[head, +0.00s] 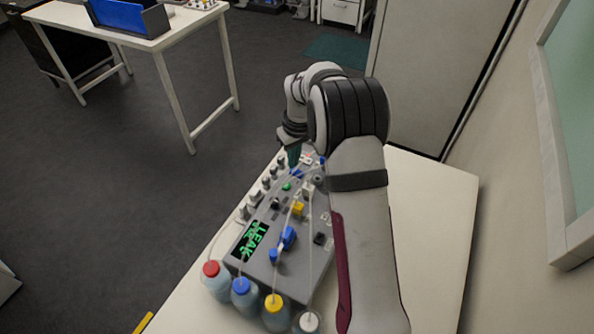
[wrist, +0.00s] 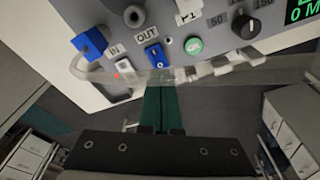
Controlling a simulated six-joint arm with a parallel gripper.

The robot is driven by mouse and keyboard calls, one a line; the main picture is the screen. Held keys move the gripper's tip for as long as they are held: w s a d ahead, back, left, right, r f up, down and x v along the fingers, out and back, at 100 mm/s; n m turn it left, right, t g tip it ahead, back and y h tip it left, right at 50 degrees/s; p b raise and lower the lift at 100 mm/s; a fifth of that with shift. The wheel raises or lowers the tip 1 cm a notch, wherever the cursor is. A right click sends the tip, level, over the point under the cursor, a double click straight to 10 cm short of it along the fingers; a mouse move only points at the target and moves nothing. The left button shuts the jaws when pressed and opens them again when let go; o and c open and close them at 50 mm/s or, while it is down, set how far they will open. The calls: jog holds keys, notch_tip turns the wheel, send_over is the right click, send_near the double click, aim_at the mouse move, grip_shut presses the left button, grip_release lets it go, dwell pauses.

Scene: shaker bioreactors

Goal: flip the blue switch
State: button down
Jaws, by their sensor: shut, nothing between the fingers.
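The blue switch (wrist: 153,55) is a small rocker with white marks, set in the grey panel of the bioreactor unit. In the wrist view it sits between the OUT label and the fingertips. It also shows in the head view as a small blue patch (head: 297,173) near the far end of the unit. My gripper (wrist: 162,84) has green fingers, shut with nothing between them. The tips are just below the switch in the wrist view; I cannot tell whether they touch it. In the head view my gripper (head: 293,157) is over the unit's far end, partly hidden by my arm.
A green button (wrist: 193,45) is right of the switch, and a blue fitting (wrist: 90,42) is left. A clear tube (wrist: 150,76) crosses near my fingertips. The unit's screen (head: 251,240) reads LEAK. Several bottles with coloured caps (head: 241,285) stand at the near end.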

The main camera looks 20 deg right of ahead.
aim_at(294, 171)
jog(key=shift+f, duration=0.9)
dwell(0.4)
notch_tip(294, 171, up, 6)
jog(key=shift+r, duration=0.55)
jog(key=s+a+r+m, duration=0.2)
jog(key=s+a+r, duration=0.15)
jog(key=s, duration=0.45)
jog(key=s+a+r+m, duration=0.2)
jog(key=s+r, duration=0.3)
jog(key=s, duration=0.2)
jog(key=s+a+f+m+g, duration=0.1)
jog(key=s+a+m, duration=0.1)
jog(key=s, duration=0.9)
jog(key=s+a+f+m+g+y, duration=0.1)
jog(key=s+a+m, duration=0.1)
jog(key=s, duration=0.9)
jog(key=shift+s+a+m, duration=0.15)
jog(key=shift+a+m, duration=0.05)
jog(key=shift+m, duration=0.1)
